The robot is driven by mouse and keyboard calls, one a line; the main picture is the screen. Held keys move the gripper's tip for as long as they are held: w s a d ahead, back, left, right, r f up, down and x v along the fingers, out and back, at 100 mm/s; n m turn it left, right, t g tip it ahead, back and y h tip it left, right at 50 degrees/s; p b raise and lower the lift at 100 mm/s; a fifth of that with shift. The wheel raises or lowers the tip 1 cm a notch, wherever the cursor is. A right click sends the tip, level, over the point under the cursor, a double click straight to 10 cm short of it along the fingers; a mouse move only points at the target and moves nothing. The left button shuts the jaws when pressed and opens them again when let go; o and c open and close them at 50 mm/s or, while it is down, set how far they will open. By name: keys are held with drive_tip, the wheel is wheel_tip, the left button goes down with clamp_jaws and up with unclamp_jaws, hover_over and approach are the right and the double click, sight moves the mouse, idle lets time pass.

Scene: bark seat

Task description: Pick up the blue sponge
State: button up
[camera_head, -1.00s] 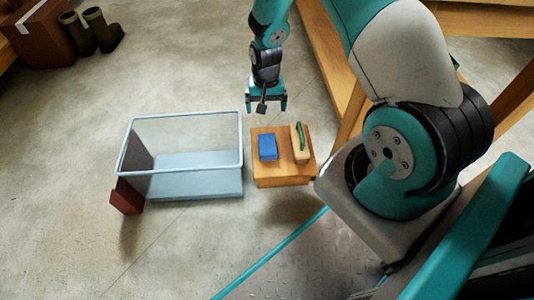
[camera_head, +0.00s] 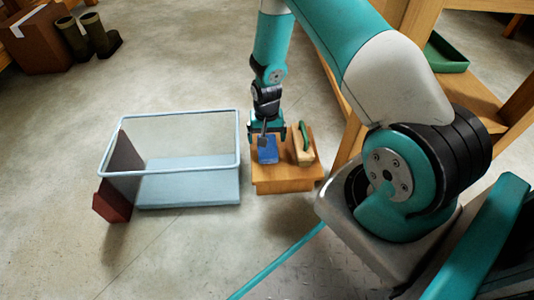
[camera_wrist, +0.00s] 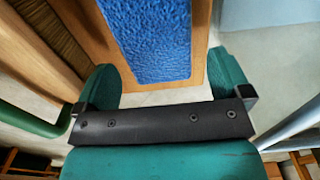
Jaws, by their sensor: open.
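The blue sponge (camera_head: 267,156) lies on a small wooden block-like stand (camera_head: 285,185). In the wrist view the sponge (camera_wrist: 150,42) fills the upper middle, its blue rough top facing the camera. My gripper (camera_head: 266,138) is open above the sponge in the head view and covers its far part. In the wrist view its two teal fingers (camera_wrist: 164,80) stand apart, one on each side of the sponge's width. I cannot tell how far the fingertips reach down beside it.
A brush with a green handle (camera_head: 304,140) lies just right of the sponge. A clear, light-rimmed tank (camera_head: 239,150) stands close to the left, with a dark red block (camera_head: 112,203) at its left end. A wooden bench (camera_head: 343,100) is on the right.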

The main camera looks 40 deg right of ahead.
wheel_tip(320, 180, down, 2)
drive_tip(key=shift+f+b, duration=0.2)
drive_tip(key=shift+b, duration=0.2)
drive_tip(key=shift+r, duration=0.1)
drive_tip(key=c, duration=1)
drive_tip(key=shift+r, duration=0.15)
